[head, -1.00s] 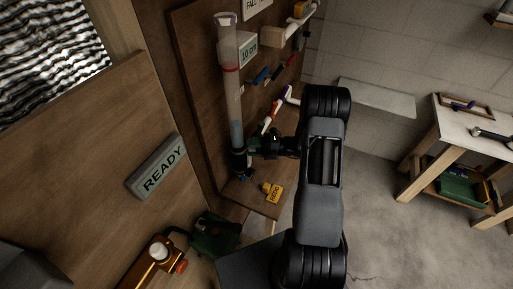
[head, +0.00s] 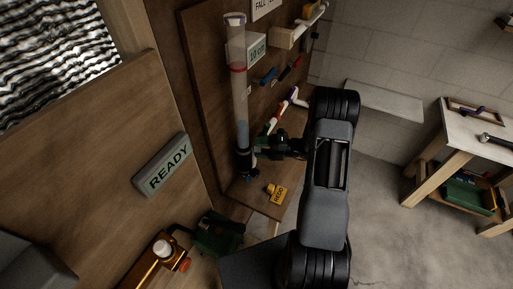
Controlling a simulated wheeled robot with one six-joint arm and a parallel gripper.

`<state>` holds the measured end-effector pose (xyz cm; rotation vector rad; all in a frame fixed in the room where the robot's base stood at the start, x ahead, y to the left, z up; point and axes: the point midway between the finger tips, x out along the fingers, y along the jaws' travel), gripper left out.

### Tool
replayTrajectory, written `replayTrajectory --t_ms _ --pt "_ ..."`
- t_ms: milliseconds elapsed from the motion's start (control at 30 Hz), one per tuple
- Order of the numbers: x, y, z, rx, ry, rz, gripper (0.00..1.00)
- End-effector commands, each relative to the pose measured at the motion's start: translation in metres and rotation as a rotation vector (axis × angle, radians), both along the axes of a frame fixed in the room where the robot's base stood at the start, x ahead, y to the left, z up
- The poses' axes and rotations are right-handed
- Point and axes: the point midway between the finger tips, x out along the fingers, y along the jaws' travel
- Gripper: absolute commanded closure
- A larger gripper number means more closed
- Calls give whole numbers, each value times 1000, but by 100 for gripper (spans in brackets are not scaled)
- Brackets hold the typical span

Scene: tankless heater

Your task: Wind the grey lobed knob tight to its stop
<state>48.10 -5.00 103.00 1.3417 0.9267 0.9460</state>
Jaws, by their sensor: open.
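I cannot make out the grey lobed knob for certain; it is too small and dark here, or hidden by my gripper or arm. A tall clear tube (head: 237,95) with a red ring stands upright against the brown wooden panel (head: 212,110). My gripper (head: 262,148) is beside the tube's lower part, at its right, pointing left. It is open, and its fingers are dark and small, so I cannot tell what lies between them. My arm covers the area to the right of it.
A yellow tag (head: 277,191) lies on the wooden ledge below my gripper. A READY sign (head: 162,165) is at left. Red and white pipework (head: 283,108) is close above my gripper. A workbench (head: 470,135) stands at far right, with open floor (head: 395,225) before it.

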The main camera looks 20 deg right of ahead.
Motion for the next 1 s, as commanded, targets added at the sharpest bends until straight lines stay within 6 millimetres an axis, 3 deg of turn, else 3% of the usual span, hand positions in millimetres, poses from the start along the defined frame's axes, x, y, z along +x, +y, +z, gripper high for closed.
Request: replayTrajectory --t_ms 500,1000 --pt "-14 -36 0 0 0 1 41" --pt "-15 -39 0 0 0 2 41"
